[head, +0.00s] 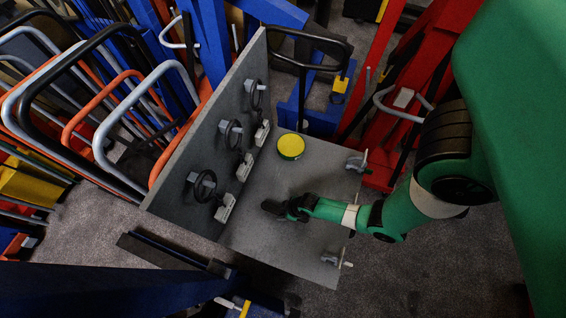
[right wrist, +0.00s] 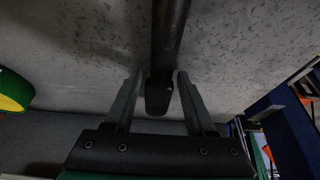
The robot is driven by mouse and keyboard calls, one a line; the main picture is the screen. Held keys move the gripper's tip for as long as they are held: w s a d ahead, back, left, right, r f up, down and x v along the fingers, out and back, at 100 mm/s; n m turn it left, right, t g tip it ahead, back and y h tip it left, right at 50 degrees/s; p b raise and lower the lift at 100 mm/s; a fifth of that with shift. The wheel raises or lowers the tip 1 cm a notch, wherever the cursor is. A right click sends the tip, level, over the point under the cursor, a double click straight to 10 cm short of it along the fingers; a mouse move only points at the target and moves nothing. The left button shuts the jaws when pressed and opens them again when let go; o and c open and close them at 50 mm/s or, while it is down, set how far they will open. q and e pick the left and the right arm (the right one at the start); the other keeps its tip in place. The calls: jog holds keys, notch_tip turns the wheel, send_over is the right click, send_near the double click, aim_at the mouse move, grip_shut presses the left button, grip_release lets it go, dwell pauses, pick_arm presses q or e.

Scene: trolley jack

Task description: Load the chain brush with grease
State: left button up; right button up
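A round tin (head: 290,146) with a yellow top and green side sits on the grey shelf, near the vertical panel. Its edge also shows at the far left in the right wrist view (right wrist: 14,88). My right gripper (head: 276,208) is low over the shelf, nearer the front than the tin. In the right wrist view its two fingers (right wrist: 160,88) are apart, with a dark bar (right wrist: 170,35) between them. The bar looks like a brush handle, with a rounded end between the fingers and a narrow gap on each side. Its far end is out of view. My left gripper is not in view.
The grey vertical panel (head: 185,155) carries several black rings and pale clamps. Pale fittings (head: 357,161) sit at the shelf's right edge. Blue, red and orange trolley jacks (head: 120,90) crowd around. The shelf beside the tin is clear.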

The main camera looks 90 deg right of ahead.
jog(key=shift+o, duration=0.6)
jog(key=shift+r+p, duration=0.3)
jog(key=shift+r, duration=0.05)
jog(key=p+v, duration=0.3)
jog(key=v, duration=0.8)
jog(key=shift+r+p, duration=0.3)
jog(key=shift+p, duration=0.1)
jog(key=shift+s+a, duration=0.1)
jog(key=shift+s, duration=0.05)
